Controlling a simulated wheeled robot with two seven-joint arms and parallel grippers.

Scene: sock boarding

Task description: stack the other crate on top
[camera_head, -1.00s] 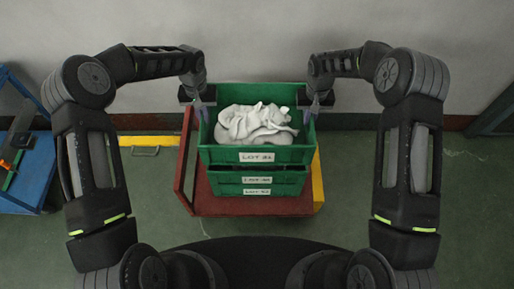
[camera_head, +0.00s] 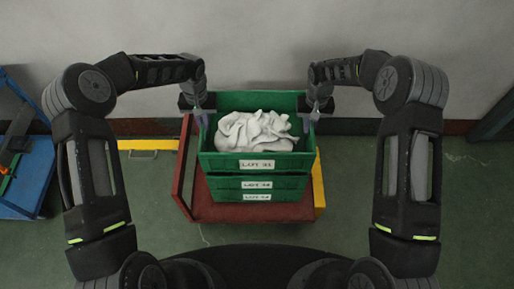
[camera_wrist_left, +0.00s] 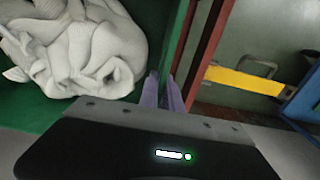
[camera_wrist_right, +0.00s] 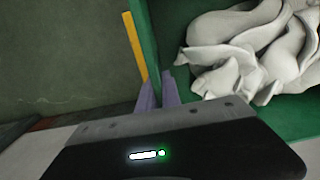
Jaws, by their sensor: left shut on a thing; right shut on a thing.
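A green crate (camera_head: 258,163) with a white lot label and a heap of white socks (camera_head: 254,131) in it sits at the top of a stack. Two more green crate fronts with labels show below it, the middle crate (camera_head: 257,183) and the bottom one (camera_head: 230,196). My left gripper (camera_head: 203,112) is shut on the left rim of the top crate; its fingers show on the green wall in the left wrist view (camera_wrist_left: 163,92). My right gripper (camera_head: 315,110) is shut on the right rim, also seen in the right wrist view (camera_wrist_right: 158,92). Any gap under the top crate is hard to tell.
The stack stands on a dark red cart (camera_head: 200,207) with a raised left side. A blue bench (camera_head: 35,185) stands at the far left. The floor to the right is clear.

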